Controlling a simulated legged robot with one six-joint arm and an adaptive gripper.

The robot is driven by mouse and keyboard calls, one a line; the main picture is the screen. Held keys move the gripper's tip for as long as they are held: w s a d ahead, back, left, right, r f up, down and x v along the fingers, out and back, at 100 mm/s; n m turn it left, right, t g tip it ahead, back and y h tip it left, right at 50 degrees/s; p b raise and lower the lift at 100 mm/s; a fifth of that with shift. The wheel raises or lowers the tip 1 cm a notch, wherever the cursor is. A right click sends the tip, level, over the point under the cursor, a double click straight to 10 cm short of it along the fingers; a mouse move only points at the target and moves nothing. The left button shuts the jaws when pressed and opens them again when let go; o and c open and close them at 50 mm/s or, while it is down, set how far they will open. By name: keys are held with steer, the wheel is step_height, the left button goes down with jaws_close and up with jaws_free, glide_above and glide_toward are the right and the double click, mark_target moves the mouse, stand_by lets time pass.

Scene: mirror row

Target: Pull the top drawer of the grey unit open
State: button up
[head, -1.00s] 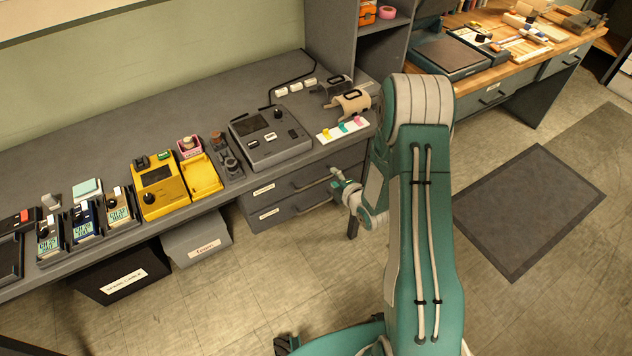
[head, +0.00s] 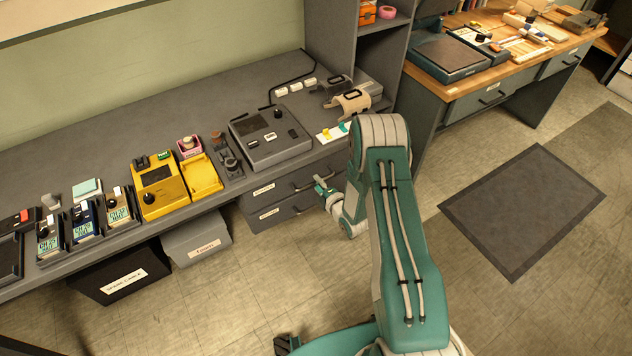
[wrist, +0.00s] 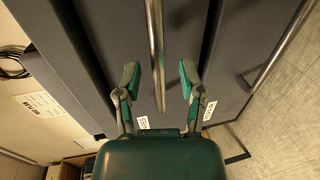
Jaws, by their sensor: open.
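The grey unit (head: 251,215) under the bench has two stacked drawers, both looking shut. The top drawer (head: 283,183) carries a white label and a bar handle, partly hidden by my gripper in the head view. My gripper (head: 321,187) is at the front of that drawer, near the right part of the handle. In the wrist view, my gripper's open fingers (wrist: 159,73) lie either side of the top drawer's metal handle (wrist: 156,45). I cannot tell whether they touch it. The lower drawer's handle (wrist: 285,48) is to the right.
The grey bench (head: 100,128) above holds a grey console (head: 268,137), a yellow device (head: 160,187) and several handsets. A grey bin (head: 196,240) and black bin (head: 118,275) sit under it. Open floor lies in front, with a dark mat (head: 522,212) at the right.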

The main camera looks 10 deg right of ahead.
steer(key=shift+x, duration=0.85)
jaws_close()
steer(key=shift+s, duration=0.15)
